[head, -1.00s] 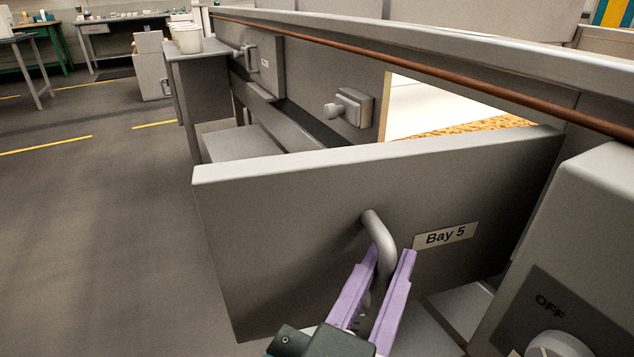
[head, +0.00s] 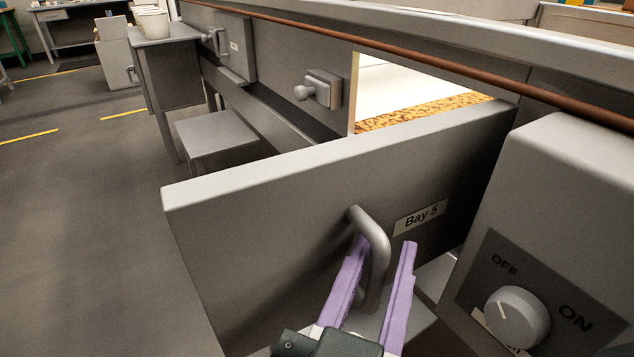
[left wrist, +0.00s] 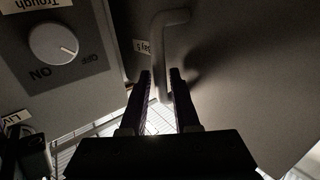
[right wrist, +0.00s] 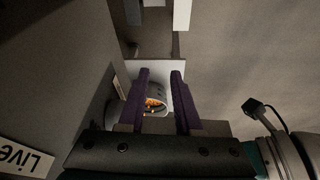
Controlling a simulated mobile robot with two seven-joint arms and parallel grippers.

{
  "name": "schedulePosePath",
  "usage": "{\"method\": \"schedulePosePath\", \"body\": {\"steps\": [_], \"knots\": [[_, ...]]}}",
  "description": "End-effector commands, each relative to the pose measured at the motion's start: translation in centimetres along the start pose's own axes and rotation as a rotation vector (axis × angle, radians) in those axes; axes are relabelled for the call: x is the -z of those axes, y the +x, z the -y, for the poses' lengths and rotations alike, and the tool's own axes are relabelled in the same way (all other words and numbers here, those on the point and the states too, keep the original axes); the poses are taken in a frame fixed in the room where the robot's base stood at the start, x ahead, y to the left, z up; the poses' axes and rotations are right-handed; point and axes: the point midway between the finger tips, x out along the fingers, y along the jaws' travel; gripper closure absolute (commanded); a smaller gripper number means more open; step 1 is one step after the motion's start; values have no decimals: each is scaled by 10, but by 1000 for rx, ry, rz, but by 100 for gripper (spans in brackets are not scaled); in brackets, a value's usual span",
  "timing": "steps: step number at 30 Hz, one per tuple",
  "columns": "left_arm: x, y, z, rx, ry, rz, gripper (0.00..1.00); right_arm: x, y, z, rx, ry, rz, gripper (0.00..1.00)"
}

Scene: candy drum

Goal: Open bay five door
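The grey Bay 5 door (head: 300,210) stands swung out from the drum housing, with a bright opening (head: 425,90) behind it. Its bent bar handle (head: 372,235) is beside the "Bay 5" label (head: 420,217). My left gripper (head: 385,250) is open, one purple finger on each side of the handle, with a gap to the right finger. The left wrist view shows the handle (left wrist: 160,50) running down between the parted fingers (left wrist: 161,80). My right gripper (right wrist: 158,80) is open and empty; it is out of the head view.
A control box with an OFF/ON knob (head: 517,317) stands close at the right of the door. A latch block with a round knob (head: 320,90) is on the housing. A small grey platform (head: 215,135) sits beyond the door. Floor at the left is clear. A bucket (right wrist: 152,100) shows beyond my right fingers.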

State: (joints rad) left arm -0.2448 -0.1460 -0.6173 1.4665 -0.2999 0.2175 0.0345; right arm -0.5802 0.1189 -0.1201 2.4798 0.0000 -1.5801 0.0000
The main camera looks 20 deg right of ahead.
Motion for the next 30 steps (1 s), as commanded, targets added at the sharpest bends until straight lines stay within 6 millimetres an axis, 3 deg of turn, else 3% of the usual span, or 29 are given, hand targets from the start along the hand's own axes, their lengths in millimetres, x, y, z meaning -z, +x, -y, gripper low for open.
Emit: {"method": "schedulePosePath", "body": {"steps": [4, 14, 30], "knots": [[0, 0, 0, 1, 0, 0, 53, 0, 0, 0, 0, 0, 0, 67], [0, -4, 1, 1, 0, 2, 53, 1, -2, 0, 0, 0, -1, 67], [0, -93, 0, 1, -1, 3, 53, 6, -19, -1, 0, 0, -1, 67]]}}
